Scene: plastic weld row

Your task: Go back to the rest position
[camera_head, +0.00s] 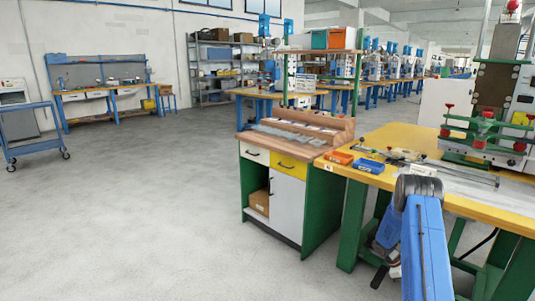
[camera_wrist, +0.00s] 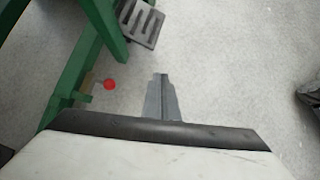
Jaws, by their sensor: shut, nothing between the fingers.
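My gripper (camera_wrist: 160,96) shows in the wrist view as two narrow grey fingers held together, with nothing between them. It points down over bare grey floor (camera_wrist: 215,75), clear of the green table frame (camera_wrist: 72,75) to its left. In the head view my blue arm reaches up at the lower right, in front of the yellow-topped table (camera_head: 455,197). The fingers cannot be made out in the head view.
In the wrist view, a red knob (camera_wrist: 109,84) and a grey slotted pedal (camera_wrist: 141,23) are near the frame. In the head view, a wooden-topped cabinet (camera_head: 287,200) adjoins the table, which bears orange (camera_head: 338,157) and blue (camera_head: 369,165) bins. Floor at left is open.

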